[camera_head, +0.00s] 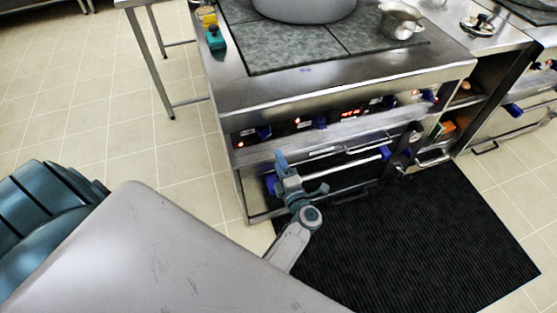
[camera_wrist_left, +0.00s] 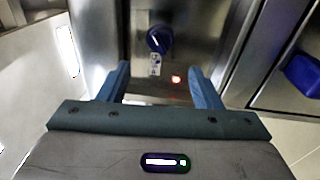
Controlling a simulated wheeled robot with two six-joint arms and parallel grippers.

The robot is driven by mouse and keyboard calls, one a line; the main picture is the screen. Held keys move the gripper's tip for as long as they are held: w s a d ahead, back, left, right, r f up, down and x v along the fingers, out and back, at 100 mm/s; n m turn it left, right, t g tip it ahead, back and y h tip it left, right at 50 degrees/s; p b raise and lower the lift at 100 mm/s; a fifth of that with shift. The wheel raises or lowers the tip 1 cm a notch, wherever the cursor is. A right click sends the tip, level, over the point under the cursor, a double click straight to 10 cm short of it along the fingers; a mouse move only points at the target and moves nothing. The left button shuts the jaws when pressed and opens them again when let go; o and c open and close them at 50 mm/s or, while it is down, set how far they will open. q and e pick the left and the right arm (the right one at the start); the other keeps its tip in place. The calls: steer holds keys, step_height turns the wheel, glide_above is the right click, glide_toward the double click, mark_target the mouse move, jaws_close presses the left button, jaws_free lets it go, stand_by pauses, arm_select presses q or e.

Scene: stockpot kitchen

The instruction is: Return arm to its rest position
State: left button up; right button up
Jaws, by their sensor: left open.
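My left gripper (camera_head: 304,172) is in front of the stove (camera_head: 300,105), near the left end of the oven door's handle (camera_head: 345,166). In the left wrist view its two blue fingers are spread apart with nothing held between them (camera_wrist_left: 158,82). Beyond the fingers, that view shows a blue knob (camera_wrist_left: 158,39) and a small red light (camera_wrist_left: 176,79) on a steel panel. I cannot tell whether the gripper touches the stove front. My right gripper is in neither view.
A large pot (camera_head: 305,8) and a small metal pot (camera_head: 400,20) stand on the stove top. Yellow (camera_head: 208,18) and green (camera_head: 215,38) items sit at its left edge. A black mat (camera_head: 420,245) lies in front. Tiled floor (camera_head: 95,110) at left is clear.

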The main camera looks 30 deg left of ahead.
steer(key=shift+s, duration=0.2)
arm_select(q)
steer(key=s+d+f+m+h, duration=0.25)
steer(key=f+m+h, duration=0.25)
steer(key=f+m, duration=0.3)
steer(key=s+d+f+m+h, duration=0.1)
steer(key=s+f+m+h, duration=0.4)
steer(key=f, duration=0.4)
steer(key=s+d+f+m+h, duration=0.2)
steer(key=f+m+h, duration=0.2)
steer(key=f+m, duration=0.45)
steer(key=s+a+f+m+g, duration=0.2)
steer(key=s+f, duration=0.3)
steer(key=s, duration=0.4)
steer(key=s+a+f+m+g, duration=0.3)
steer(key=s+f+g, duration=0.1)
steer(key=s, duration=0.5)
steer(key=s+a+f+m+g, duration=0.2)
steer(key=s+a+f+g, duration=0.1)
steer(key=s+f, duration=0.4)
steer(key=shift+s+a+m+g, duration=0.3)
steer(key=shift+s+g, duration=0.3)
steer(key=shift+s, duration=0.85)
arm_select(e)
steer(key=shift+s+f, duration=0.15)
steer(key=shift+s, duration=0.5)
arm_select(q)
steer(key=shift+d, duration=0.1)
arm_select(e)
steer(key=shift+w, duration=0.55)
